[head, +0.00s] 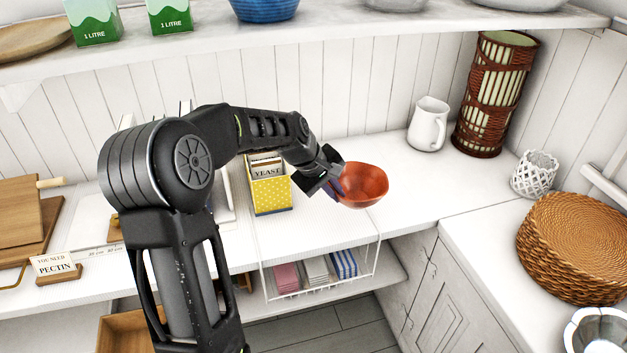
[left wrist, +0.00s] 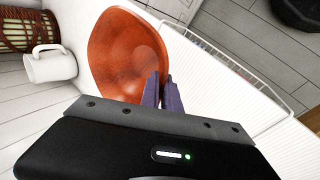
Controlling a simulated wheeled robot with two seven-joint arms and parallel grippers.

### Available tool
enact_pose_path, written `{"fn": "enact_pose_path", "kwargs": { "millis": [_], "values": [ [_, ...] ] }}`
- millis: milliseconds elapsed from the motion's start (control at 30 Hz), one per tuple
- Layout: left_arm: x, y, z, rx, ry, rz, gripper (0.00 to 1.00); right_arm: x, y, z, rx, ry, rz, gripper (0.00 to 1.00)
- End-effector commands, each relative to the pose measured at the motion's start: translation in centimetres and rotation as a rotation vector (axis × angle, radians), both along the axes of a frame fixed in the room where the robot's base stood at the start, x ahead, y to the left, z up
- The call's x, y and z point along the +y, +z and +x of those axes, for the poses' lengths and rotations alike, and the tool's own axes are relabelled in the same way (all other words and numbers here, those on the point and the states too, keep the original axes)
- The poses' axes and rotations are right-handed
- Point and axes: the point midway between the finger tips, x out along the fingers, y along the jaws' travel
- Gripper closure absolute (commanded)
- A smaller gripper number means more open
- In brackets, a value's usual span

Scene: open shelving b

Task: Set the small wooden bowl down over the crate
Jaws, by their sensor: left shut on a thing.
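The small wooden bowl (head: 364,184) is reddish-orange and roughly upright, its hollow facing up. My left gripper (head: 337,187) is shut on its left rim. In the left wrist view the two purple fingers (left wrist: 163,92) pinch the edge of the bowl (left wrist: 118,50). The bowl is at the white counter, right of the yellow yeast box; I cannot tell whether it touches the surface. A white wire crate (head: 318,291) hangs under the counter's front edge, holding folded cloths, below and left of the bowl. My right gripper is not in view.
The yellow yeast box (head: 271,194) stands just left of my gripper. A white jug (head: 428,124) and a tall wicker lantern (head: 494,95) stand behind right. A wooden box (head: 122,336) is low at left. The ribbed counter top (head: 312,229) before the bowl is clear.

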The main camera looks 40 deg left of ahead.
Motion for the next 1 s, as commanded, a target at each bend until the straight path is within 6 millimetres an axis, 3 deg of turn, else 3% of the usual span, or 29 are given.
{"fn": "enact_pose_path", "kwargs": {
  "millis": [200, 300, 400, 567, 1000],
  "values": [
    [-11.1, -2.7, 0.0, -0.001, -0.625, -0.010, 1.00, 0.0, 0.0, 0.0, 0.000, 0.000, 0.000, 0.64],
    [-15.6, -3.2, -0.8, -0.002, -0.907, -0.007, 1.00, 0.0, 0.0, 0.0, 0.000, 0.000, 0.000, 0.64],
    [-18.7, -3.3, -1.6, -0.003, -1.111, -0.005, 1.00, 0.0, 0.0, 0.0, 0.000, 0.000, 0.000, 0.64],
    [-20.5, -3.3, -2.3, -0.002, -1.248, -0.001, 1.00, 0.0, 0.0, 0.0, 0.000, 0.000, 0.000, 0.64],
    [-20.5, -3.3, -2.4, -0.001, -1.248, 0.000, 1.00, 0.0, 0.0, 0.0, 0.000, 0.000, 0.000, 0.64]
  ]
}}
